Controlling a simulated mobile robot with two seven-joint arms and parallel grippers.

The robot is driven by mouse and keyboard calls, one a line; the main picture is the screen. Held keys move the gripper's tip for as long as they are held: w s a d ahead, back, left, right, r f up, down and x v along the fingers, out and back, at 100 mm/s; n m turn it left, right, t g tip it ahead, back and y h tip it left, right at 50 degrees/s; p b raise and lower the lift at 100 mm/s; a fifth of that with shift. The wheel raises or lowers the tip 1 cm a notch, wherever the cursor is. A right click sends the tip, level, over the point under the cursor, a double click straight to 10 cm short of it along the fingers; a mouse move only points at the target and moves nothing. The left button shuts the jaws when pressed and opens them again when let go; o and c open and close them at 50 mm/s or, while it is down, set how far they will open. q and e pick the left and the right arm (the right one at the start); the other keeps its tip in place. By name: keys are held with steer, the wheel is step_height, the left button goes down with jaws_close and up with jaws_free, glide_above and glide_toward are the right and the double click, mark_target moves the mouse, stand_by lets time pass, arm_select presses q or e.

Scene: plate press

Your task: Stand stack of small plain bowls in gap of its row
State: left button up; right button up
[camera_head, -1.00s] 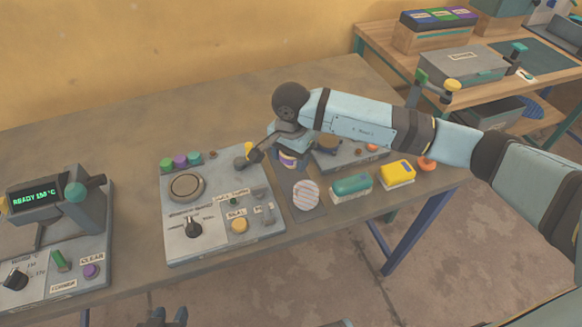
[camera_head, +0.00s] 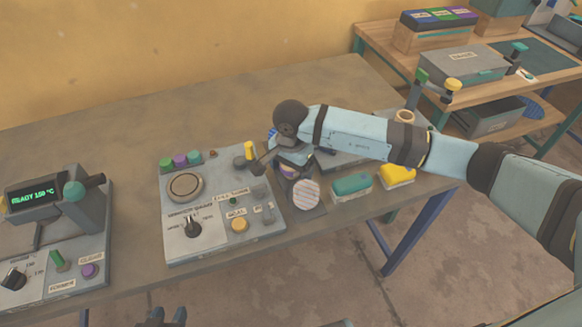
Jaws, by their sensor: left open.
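I cannot make out a stack of small plain bowls or a row with a gap in this view. A round striped disc (camera_head: 306,194) stands at the right edge of the grey control panel (camera_head: 215,247). My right gripper (camera_head: 262,166) is low over the right part of this panel, beside an upright yellow-topped lever (camera_head: 249,152). Its fingers are small and partly hidden by its own wrist, so I cannot tell whether they are open or shut. My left gripper (camera_head: 166,318) shows only its fingertips at the bottom edge; they are apart and empty, in front of the table.
A machine with a lit display (camera_head: 34,194) stands at the left. A wooden side table (camera_head: 375,42) holds boxes. The back of the main table (camera_head: 200,115) is clear.

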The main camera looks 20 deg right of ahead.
steer(key=shift+r, duration=0.25)
step_height(320, 180, up, 12)
steer(key=shift+f, duration=0.1)
steer(key=shift+p, duration=0.3)
stand_by(0.3)
